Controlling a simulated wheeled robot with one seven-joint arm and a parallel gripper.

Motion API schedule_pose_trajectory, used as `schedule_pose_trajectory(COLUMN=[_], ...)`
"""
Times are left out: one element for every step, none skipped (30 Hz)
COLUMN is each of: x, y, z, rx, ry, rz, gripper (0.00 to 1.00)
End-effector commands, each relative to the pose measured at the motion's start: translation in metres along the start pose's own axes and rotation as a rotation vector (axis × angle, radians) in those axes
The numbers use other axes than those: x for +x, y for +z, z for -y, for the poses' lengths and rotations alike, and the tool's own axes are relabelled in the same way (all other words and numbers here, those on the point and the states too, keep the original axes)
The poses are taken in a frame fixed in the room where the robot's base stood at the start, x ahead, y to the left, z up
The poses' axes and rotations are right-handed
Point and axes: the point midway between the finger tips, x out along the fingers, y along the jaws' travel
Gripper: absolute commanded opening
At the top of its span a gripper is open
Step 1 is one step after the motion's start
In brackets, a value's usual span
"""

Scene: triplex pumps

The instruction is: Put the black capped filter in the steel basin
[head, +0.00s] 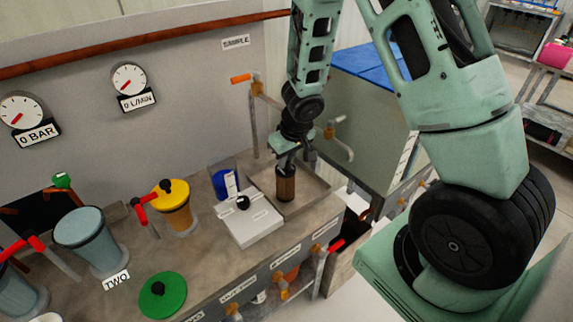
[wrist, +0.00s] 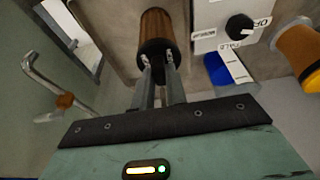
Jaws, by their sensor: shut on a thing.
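The black capped filter (head: 286,186), a brown ribbed cylinder with a black top, stands roughly upright in the head view. It also shows in the wrist view (wrist: 156,28), beyond the fingertips. My gripper (head: 286,163) points down and is shut on the filter's black cap; its fingers (wrist: 157,66) show in the wrist view too. The steel basin (head: 318,190) is a shallow square tray at the right end of the worktop. The filter is over or within the basin's outline; I cannot tell whether its bottom touches the floor.
A white switch box (head: 249,219) and a blue cup (head: 225,184) stand just left of the basin. A tap (head: 341,146) juts out at its right. A yellow-lidded canister (head: 177,208), a green lid (head: 162,295) and a grey-blue canister (head: 91,240) stand farther left.

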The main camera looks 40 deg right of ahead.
Motion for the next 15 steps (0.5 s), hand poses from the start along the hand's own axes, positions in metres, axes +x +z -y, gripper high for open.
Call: schedule_pose_trajectory(x=[-0.0002, -0.0009, -0.0013, -0.0014, -0.0014, -0.0012, -0.0006, 0.0004, 0.0020, 0.0030, 0.0017, 0.0014, 0.0014, 0.0014, 0.0014], y=[-0.0004, -0.0006, -0.0007, -0.0007, -0.0007, -0.0006, -0.0004, -0.0001, 0.0004, 0.0007, 0.0003, 0.0003, 0.0003, 0.0003, 0.0003], z=[-0.0001, -0.0002, -0.0002, -0.0002, -0.0003, -0.0002, -0.0003, -0.0002, -0.0003, -0.0003, -0.0003, -0.0003, -0.0003, -0.0003, -0.0003], rx=[0.000, 0.000, 0.001, 0.001, 0.001, 0.001, 0.001, 0.000, 0.000, 0.000, 0.000, 0.000, 0.000, 0.000, 0.000], ry=[0.000, 0.000, 0.000, 0.000, 0.000, 0.000, 0.000, 0.000, 0.000, 0.000, 0.000, 0.000, 0.000, 0.000, 0.000], rz=[-0.001, -0.001, -0.001, -0.001, -0.001, -0.001, -0.001, -0.001, -0.001, 0.000, 0.000, 0.000, 0.000, 0.000, 0.000], gripper=[0.00, 0.00, 0.00, 0.00, 0.00, 0.00, 0.00, 0.00, 0.00, 0.00, 0.22, 0.33, 0.36, 0.36, 0.36])
